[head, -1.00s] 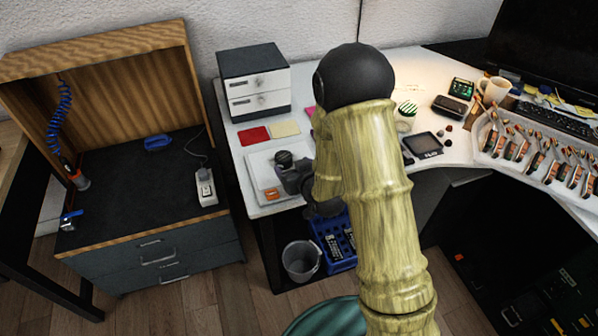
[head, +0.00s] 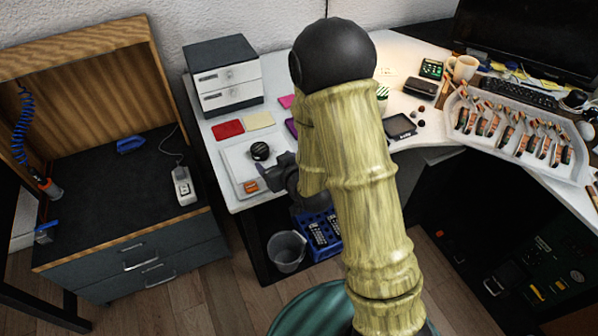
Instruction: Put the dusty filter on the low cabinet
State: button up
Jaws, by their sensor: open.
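A small round black object (head: 260,151) sits on the white tray (head: 237,161) on the white desk; it may be the dusty filter, but I cannot tell for sure. My gripper (head: 270,176) is open over the tray's right front part, just below and right of the round object in the picture. The jaws look empty, though my arm hides part of them. The low cabinet (head: 135,256) stands at left, with a dark top, drawers and a wooden hood.
A drawer box (head: 222,75) and red card (head: 228,129) lie behind the tray. A grey bin (head: 287,250) and blue crate (head: 322,233) stand below the desk.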

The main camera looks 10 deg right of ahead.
jog(key=shift+d+r+h, duration=0.15)
jog(key=shift+d+h, duration=0.15)
jog(key=shift+d, duration=0.15)
jog(key=s+d+r+m+g+h, duration=0.2)
jog(key=s+d+r+g, duration=0.1)
jog(key=s, duration=0.6)
jog(key=s+d+r+m+g+h, duration=0.2)
jog(key=s+d+g, duration=0.4)
jog(key=s+d, duration=0.2)
jog(key=shift+s+r+g, duration=0.3)
jog(key=shift+s+r, duration=0.05)
jog(key=shift+r, duration=0.05)
jog(key=shift+o, duration=0.4)
jog(key=shift+c, duration=0.2)
